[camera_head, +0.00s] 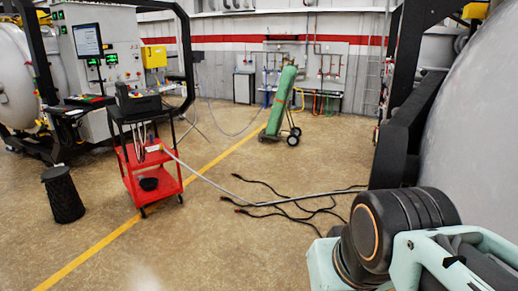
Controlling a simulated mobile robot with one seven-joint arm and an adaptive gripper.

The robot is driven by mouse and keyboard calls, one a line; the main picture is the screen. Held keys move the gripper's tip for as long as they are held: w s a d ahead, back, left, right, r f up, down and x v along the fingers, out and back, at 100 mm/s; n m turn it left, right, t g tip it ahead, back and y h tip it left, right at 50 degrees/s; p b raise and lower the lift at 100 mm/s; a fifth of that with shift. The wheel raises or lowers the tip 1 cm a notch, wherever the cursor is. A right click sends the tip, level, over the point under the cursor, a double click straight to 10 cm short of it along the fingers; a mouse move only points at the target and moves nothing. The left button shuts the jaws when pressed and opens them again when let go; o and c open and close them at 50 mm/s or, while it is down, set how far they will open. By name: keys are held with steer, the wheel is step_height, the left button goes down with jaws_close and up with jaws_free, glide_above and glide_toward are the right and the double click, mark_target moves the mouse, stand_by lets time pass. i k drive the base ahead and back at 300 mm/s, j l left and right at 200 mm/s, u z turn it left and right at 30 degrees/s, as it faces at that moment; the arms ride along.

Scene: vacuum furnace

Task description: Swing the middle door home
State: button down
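A large grey curved surface (480,140) fills the right edge, cut off by the frame. It looks like part of a furnace door or shell; I cannot tell whether it is the middle door or how far open it stands. A black upright frame (397,150) stands along its left side. My teal and black arm shows at the bottom right, in front of the lower part of the curved surface. My gripper is not visible.
Cables and a hose (290,203) lie on the floor left of my arm. A red cart (150,170), a black bin (63,195) and a green cylinder on a hand truck (281,100) stand farther off. Another rounded grey vessel (14,75) is far left. Open floor lies centre front.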

mark_target(455, 135)
steer(key=i+j+z, duration=0.1)
steer(key=i+z, duration=0.35)
steer(key=i+j+z, duration=0.15)
steer(key=z, duration=0.35)
steer(key=i+j+z, duration=0.5)
